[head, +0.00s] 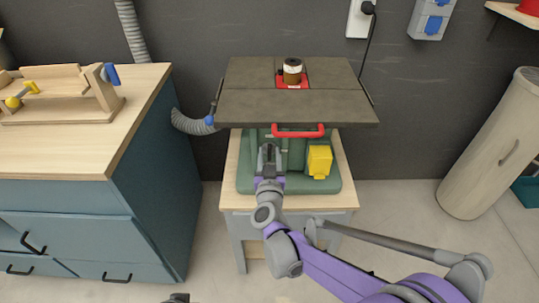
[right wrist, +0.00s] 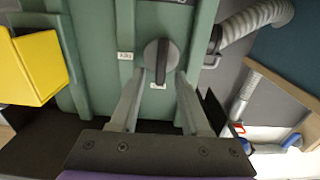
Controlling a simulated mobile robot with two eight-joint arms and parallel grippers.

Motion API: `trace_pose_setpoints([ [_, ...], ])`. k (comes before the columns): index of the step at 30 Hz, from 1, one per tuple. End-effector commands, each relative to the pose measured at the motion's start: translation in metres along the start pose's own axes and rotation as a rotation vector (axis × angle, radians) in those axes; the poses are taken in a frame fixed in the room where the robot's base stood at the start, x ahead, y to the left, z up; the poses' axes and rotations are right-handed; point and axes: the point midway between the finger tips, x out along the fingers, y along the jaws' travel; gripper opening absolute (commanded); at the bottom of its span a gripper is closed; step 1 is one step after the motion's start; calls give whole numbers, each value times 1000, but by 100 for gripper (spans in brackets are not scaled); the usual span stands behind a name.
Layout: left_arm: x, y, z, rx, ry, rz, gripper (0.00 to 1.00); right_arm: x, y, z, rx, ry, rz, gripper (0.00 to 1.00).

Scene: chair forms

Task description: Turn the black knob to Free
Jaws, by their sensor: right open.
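The black knob (right wrist: 161,60) is on the green body of a machine. In the right wrist view its raised grip bar stands upright on a round base. One small white label (right wrist: 125,56) is left of it and another (right wrist: 158,86) is just below; I cannot read either surely. My right gripper (right wrist: 160,77) is open, with one finger on each side of the knob's lower part. I cannot tell whether the fingers touch it. In the head view my right gripper (head: 268,157) is at the green body (head: 245,178), and the knob is not clear there.
The machine's dark tabletop (head: 240,107) overhangs the gripper. A red handle (head: 298,131) is under its front edge and a yellow box (head: 320,161) is to the right. A grey hose (head: 190,124) is at the left. A blue cabinet (head: 150,200) stands left; floor shows at right.

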Motion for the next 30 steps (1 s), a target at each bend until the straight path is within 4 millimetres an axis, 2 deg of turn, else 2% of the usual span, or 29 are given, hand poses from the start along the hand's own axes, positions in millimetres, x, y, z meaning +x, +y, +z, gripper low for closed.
trace_pose_setpoints([
  [8, 0, 0, 0, 0, 0, 0, 0, 2, 0, 0, -1, 0, 0, 46],
  [16, 0, 0, 0, 0, 0, 0, 0, 2, 0, 0, -1, 0, -1, 0],
  [30, -1, 0, 0, 0, 0, 0, 0, 2, 0, 0, 23, 0, -1, 0],
])
